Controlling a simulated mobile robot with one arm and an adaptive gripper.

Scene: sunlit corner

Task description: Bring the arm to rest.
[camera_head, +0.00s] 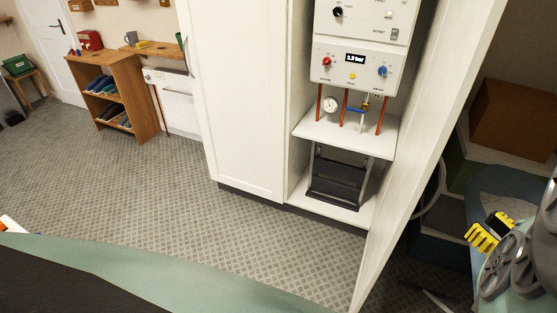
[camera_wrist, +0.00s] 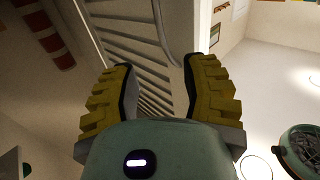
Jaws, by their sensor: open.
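My gripper (camera_head: 486,229) is at the right edge of the head view, beside the open white cupboard door (camera_head: 430,150). Its yellow ridged fingers show there next to my grey arm joints. In the wrist view my gripper (camera_wrist: 158,78) has its two yellow fingers spread apart, with nothing between them. Behind the fingers are a pale wall and a slatted, rail-like structure (camera_wrist: 135,50). Whether the arm touches the door or the boxes behind it cannot be told.
The white cupboard (camera_head: 240,100) holds a boiler panel (camera_head: 355,70) with pipes and a gauge, and a black rack (camera_head: 336,180) below. Boxes (camera_head: 515,115) stack behind the door at the right. A wooden shelf (camera_head: 118,75) stands far left. The patterned carpet (camera_head: 150,190) is clear.

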